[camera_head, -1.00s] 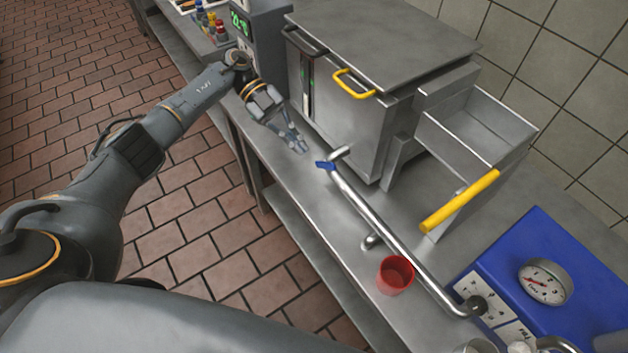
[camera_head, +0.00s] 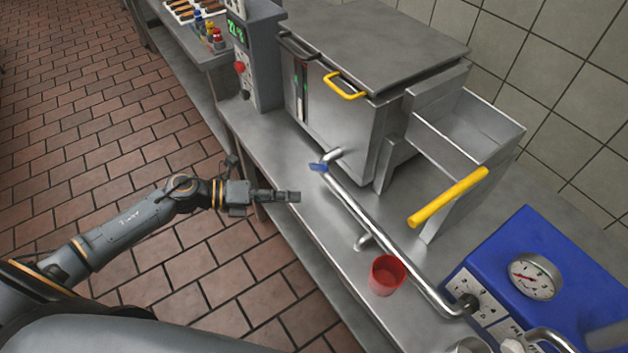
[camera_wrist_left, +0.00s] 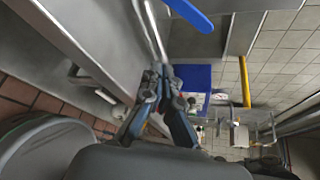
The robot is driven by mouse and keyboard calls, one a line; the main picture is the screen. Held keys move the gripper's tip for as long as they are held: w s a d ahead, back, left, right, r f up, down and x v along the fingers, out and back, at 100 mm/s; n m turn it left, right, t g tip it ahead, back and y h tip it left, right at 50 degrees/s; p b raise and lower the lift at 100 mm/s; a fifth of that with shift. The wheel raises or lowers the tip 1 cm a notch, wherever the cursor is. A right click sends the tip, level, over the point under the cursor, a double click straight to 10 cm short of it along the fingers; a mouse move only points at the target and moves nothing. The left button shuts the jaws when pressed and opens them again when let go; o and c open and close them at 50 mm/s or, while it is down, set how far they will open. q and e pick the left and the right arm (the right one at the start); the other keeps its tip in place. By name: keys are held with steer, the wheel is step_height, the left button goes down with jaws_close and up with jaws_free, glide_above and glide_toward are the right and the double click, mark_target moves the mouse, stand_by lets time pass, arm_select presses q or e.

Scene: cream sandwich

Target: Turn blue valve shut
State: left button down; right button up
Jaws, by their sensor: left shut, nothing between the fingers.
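The blue valve handle (camera_head: 318,167) sits at the far end of a steel pipe (camera_head: 372,222), in front of the steel cabinet. In the left wrist view the blue handle (camera_wrist_left: 190,13) shows large at the top edge, cut off by the frame. My left gripper (camera_head: 294,196) is shut and empty, beside the front edge of the counter, to the lower left of the handle and apart from it. The left wrist view shows its two fingers (camera_wrist_left: 160,76) together at the tips, below the handle in the picture. My right gripper is in neither view.
A red cup (camera_head: 386,275) stands on the counter (camera_head: 310,225) beside the pipe. A blue box with a gauge (camera_head: 536,276) is at right. A steel cabinet (camera_head: 345,125) and a bin with a yellow handle (camera_head: 448,197) stand behind the pipe. Tiled floor lies left.

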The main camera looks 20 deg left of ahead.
mark_target(321, 166)
arm_select(q)
steer(key=w+d+t, duration=0.1)
steer(key=d, duration=0.1)
steer(key=w+d+m+t+y+p, duration=0.1)
steer(key=d, duration=0.1)
steer(key=w+d+m+p, duration=0.1)
steer(key=d, duration=0.1)
steer(key=shift+w+d+f+t, duration=0.25)
steer(key=shift+w+d+t, duration=0.05)
steer(key=shift+d+t, duration=0.1)
steer(key=shift+w+a+r+p, duration=0.5)
steer(key=shift+a+r+p, duration=0.2)
steer(key=shift+r, duration=0.1)
steer(key=shift+w+a+r, duration=0.3)
steer(key=shift+a+r, duration=0.1)
steer(key=shift+r, duration=0.1)
